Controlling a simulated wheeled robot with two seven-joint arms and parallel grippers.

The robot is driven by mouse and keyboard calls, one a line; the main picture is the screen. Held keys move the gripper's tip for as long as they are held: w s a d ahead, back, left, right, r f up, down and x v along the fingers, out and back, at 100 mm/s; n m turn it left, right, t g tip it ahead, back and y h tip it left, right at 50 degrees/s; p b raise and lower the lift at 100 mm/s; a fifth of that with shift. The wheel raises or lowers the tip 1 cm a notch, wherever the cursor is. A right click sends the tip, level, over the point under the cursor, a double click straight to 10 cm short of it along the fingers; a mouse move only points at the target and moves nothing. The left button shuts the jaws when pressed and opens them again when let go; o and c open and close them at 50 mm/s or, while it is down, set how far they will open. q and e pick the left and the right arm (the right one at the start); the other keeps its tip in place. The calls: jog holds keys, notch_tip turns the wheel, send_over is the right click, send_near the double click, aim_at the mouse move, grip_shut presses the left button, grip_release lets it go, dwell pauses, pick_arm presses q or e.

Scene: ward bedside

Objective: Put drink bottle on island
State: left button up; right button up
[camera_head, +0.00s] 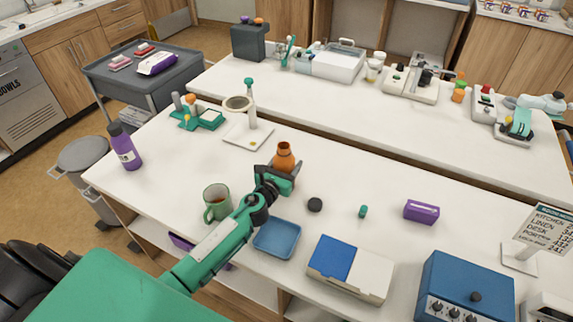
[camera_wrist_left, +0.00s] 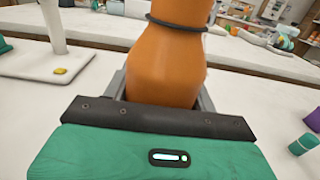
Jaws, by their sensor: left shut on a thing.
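An orange bottle (camera_head: 284,157) with an open top stands upright at the white island counter (camera_head: 330,172). My left gripper (camera_head: 279,176) is shut around its lower body. The wrist view shows the orange bottle (camera_wrist_left: 168,62) filling the space between the jaws, with a dark ring at its neck. Its base is hidden by the gripper, so I cannot tell whether it touches the counter. A purple bottle (camera_head: 124,147) with a dark cap stands upright at the counter's left end. My right gripper is not in view.
Near my left arm are a green mug (camera_head: 216,203), a blue tray (camera_head: 277,239), a black disc (camera_head: 315,204) and a small green piece (camera_head: 363,211). A purple box (camera_head: 421,211) lies to the right. A white stand (camera_head: 249,132) is behind. Clear counter lies right of the bottle.

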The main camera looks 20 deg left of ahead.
pick_arm(q)
jog(key=shift+f, duration=0.1)
jog(key=o, duration=1.1)
jog(key=shift+o, duration=0.3)
jog(key=shift+r, duration=0.25)
jog(key=s, duration=0.5)
jog(key=s+b, duration=0.1)
jog(key=s, duration=0.4)
jog(key=shift+s+a+f+b, duration=0.2)
jog(key=shift+s+b, duration=0.1)
jog(key=shift+s, duration=0.1)
jog(key=shift+s+r, duration=0.1)
jog(key=shift+s, duration=0.5)
